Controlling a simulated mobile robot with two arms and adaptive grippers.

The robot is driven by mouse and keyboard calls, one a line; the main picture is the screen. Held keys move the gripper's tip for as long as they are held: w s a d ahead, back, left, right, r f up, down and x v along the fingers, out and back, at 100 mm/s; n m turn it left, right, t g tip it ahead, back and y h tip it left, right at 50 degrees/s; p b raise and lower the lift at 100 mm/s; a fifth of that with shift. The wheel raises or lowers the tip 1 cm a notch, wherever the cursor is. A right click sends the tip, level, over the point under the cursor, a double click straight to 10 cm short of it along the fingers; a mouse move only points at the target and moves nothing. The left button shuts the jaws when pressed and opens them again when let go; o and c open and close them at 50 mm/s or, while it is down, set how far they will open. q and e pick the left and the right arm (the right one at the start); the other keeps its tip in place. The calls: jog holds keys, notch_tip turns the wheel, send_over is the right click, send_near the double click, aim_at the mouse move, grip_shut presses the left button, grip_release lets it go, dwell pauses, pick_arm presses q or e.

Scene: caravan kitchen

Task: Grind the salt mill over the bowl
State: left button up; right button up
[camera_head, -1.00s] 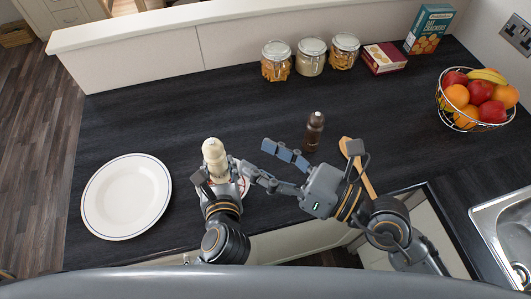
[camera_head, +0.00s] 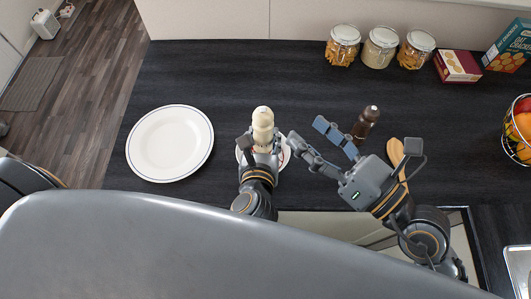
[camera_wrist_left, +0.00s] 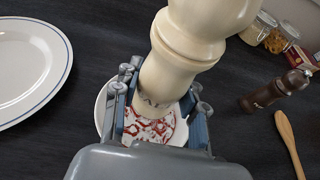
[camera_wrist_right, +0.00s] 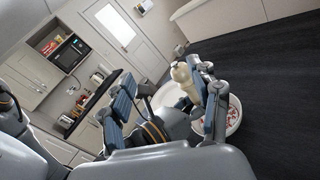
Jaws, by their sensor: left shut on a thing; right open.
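The cream salt mill (camera_head: 263,122) is held upright in my left gripper (camera_head: 262,147), over the bowl. The left wrist view shows the mill (camera_wrist_left: 185,52) large between the fingers of my left gripper (camera_wrist_left: 155,115). The bowl (camera_head: 284,158) is small and white with a red pattern inside, mostly hidden under the mill and gripper; the pattern also shows in the left wrist view (camera_wrist_left: 152,130). My right gripper (camera_head: 318,145) is open and empty, just right of the mill. In the right wrist view the mill (camera_wrist_right: 186,80) shows beyond one finger of this gripper.
A white plate (camera_head: 170,143) lies left of the bowl. A dark brown mill (camera_head: 366,121) and a wooden spoon (camera_head: 396,152) are behind and beside my right gripper. Glass jars (camera_head: 381,48) and boxes (camera_head: 458,64) stand along the back.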

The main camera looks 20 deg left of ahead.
jog(key=n+g, duration=1.2)
jog(key=g, duration=0.6)
send_near(262, 114)
jog(key=x, duration=0.3)
jog(key=f+x, duration=0.1)
jog(key=x, duration=0.2)
jog(key=w+x, duration=0.1)
jog(key=x, duration=0.2)
jog(key=shift+s+a+f, duration=0.15)
jog(key=shift+a+f, duration=0.2)
jog(key=shift+a, duration=0.3)
jog(key=shift+c, duration=0.2)
jog(key=c, duration=1.2)
jog(key=shift+o, duration=0.2)
jog(key=shift+t, duration=0.4)
